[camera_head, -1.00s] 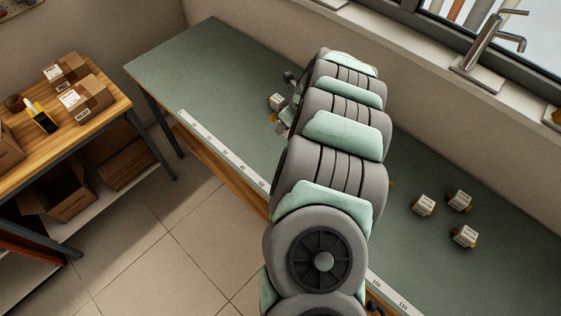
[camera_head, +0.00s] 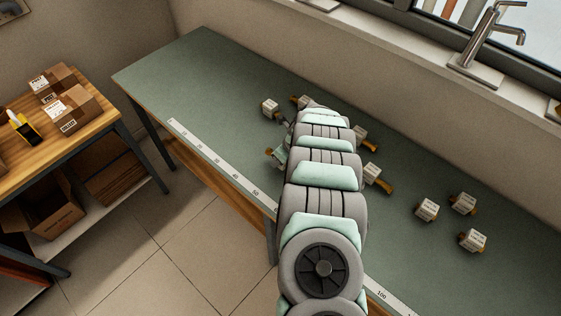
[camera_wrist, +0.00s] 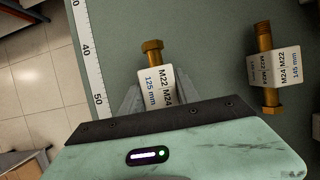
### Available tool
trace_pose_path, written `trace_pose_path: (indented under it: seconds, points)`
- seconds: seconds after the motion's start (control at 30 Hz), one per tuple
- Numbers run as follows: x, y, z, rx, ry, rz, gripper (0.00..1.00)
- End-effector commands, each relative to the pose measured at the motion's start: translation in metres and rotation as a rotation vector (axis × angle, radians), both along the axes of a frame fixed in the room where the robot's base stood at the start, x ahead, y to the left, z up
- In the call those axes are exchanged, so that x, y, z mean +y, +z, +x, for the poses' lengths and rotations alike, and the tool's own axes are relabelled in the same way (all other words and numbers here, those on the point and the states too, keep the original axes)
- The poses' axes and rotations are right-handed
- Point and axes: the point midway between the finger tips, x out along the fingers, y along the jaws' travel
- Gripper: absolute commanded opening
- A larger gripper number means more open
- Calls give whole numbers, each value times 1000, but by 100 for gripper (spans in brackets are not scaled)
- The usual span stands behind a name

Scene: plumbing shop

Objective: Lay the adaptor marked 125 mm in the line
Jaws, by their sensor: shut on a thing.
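The adaptor marked 125 mm (camera_wrist: 154,76) shows in the wrist view. It has a white block with M22 and M24 on it and a brass end pointing away from me. My gripper (camera_wrist: 158,94) is shut on its block, with one grey finger on each side. The ruler strip lies left of it, near the 40 and 50 marks. In the head view my arm hides most of my gripper, which is over the bench near the strip. I cannot tell whether the adaptor touches the bench.
An adaptor marked 145 mm (camera_wrist: 274,67) lies to the right in the wrist view. On the green bench (camera_head: 190,85) other adaptors lie at the back (camera_head: 270,107), right of my arm (camera_head: 374,174) and farther right (camera_head: 428,209). The ruler strip (camera_head: 215,160) runs along the front edge.

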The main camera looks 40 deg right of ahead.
Motion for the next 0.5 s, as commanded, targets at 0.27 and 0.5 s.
trace_pose_path:
  seconds: [0.27, 0.5]
  points:
    - [0, -24, 0, 0, -1, 1, 0]
    - [1, -25, 0, 0, -1, 1, 0]
